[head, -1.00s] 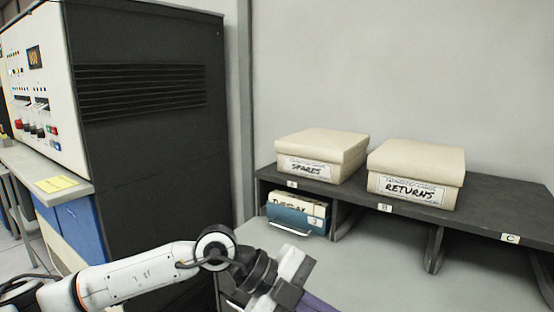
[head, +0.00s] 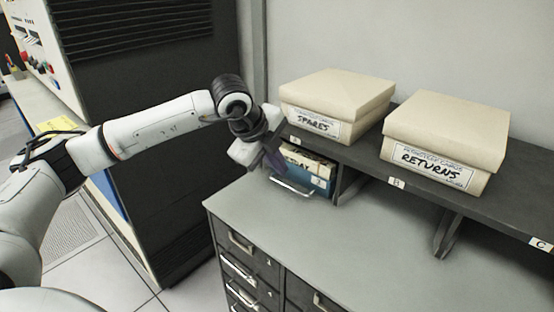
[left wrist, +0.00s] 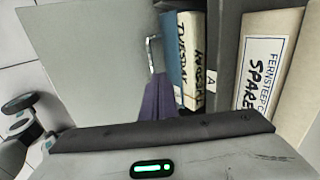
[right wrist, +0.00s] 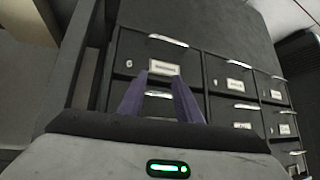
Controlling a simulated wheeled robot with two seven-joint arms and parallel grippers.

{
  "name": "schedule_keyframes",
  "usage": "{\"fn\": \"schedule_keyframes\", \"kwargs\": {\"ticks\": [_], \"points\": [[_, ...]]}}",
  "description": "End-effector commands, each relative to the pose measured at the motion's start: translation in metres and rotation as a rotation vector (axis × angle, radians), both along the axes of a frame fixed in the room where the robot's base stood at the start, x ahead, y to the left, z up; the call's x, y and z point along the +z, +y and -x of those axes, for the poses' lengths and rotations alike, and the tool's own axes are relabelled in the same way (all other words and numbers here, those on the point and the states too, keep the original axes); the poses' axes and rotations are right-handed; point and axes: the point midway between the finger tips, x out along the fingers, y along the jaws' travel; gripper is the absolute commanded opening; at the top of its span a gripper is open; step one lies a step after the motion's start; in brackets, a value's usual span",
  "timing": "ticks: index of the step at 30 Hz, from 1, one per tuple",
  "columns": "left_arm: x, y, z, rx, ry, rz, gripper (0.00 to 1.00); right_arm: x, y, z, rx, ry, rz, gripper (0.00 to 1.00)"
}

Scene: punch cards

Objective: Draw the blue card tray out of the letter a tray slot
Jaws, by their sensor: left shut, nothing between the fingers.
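The blue card tray (head: 318,186) sits in the slot at the left end of the dark shelf, under the SPARES box. Its metal handle (head: 293,188) faces out over the cabinet top, and cream cards marked TUESDAY stand in it. The slot's letter A label shows in the left wrist view (left wrist: 211,80). My left gripper (head: 277,163) is shut and empty, its purple fingers close to the tray's front and handle. In the left wrist view its fingertips (left wrist: 157,84) are near the handle (left wrist: 152,54); contact cannot be told. My right gripper (right wrist: 160,85) is open and empty, facing cabinet drawers.
The SPARES box (head: 335,105) and RETURNS box (head: 445,140) stand on the shelf (head: 362,165) above. Shelf supports divide the slots. The grey cabinet top (head: 330,235) before the tray is clear.

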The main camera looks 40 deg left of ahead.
Motion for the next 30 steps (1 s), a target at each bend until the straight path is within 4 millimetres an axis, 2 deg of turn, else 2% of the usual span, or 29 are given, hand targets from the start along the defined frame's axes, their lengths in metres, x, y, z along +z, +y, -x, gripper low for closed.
{"fn": "schedule_keyframes", "kwargs": {"ticks": [9, 15, 21, 30], "points": [[-0.035, -0.002, -0.02, -0.001, 0.001, -0.001, 0.0, -0.012, 0.0, 0.0, 0.0, -0.001, 0.0, 0.31], [-0.056, -0.003, -0.032, -0.001, 0.0, 0.001, 0.0, -0.033, 0.0, -0.001, 0.0, -0.002, 0.0, 0.31], [-0.064, -0.003, -0.038, -0.001, -0.001, 0.0, 0.0, -0.041, 0.0, 0.0, 0.002, 0.002, 0.002, 0.31], [-0.065, -0.004, -0.04, -0.002, -0.001, -0.001, 0.0, -0.04, 0.001, -0.001, 0.003, 0.0, 0.001, 0.31]]}}
